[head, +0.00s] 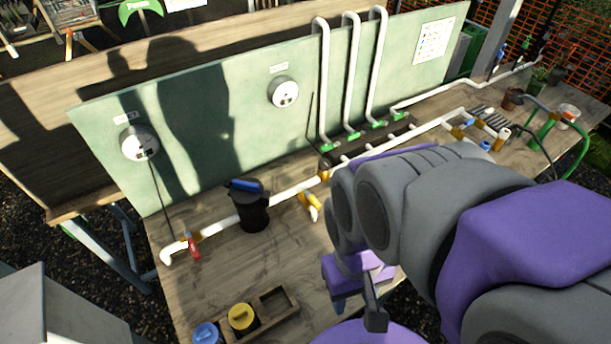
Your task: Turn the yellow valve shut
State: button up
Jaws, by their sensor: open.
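A yellow fitting (307,200) with a short white pipe end sticks out at the front of the long white pipe (287,193), left of my arm. It looks like the yellow valve, but its handle and how far it is turned cannot be made out. My gripper (358,302) is in the lower middle, over the table's front edge, its dark fingers apart. It is to the right and in front of the yellow fitting and not touching it. I see nothing between the fingers, though my arm hides part of this area.
A red-handled valve (193,246) is at the pipe's left end. A black canister (252,208) with a blue top stands in the pipe line. A green panel (222,130) stands behind.

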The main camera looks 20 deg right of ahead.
jog(key=shift+w, duration=0.1)
jog(key=n+t, duration=0.2)
jog(key=n, duration=0.1)
send_over(315, 200)
notch_tip(315, 200, down, 4)
notch_tip(315, 200, down, 16)
jog(key=b, duration=0.3)
jog(key=shift+w+f, duration=0.1)
jog(key=shift+f, duration=0.15)
jog(key=shift+c, duration=0.3)
grip_shut()
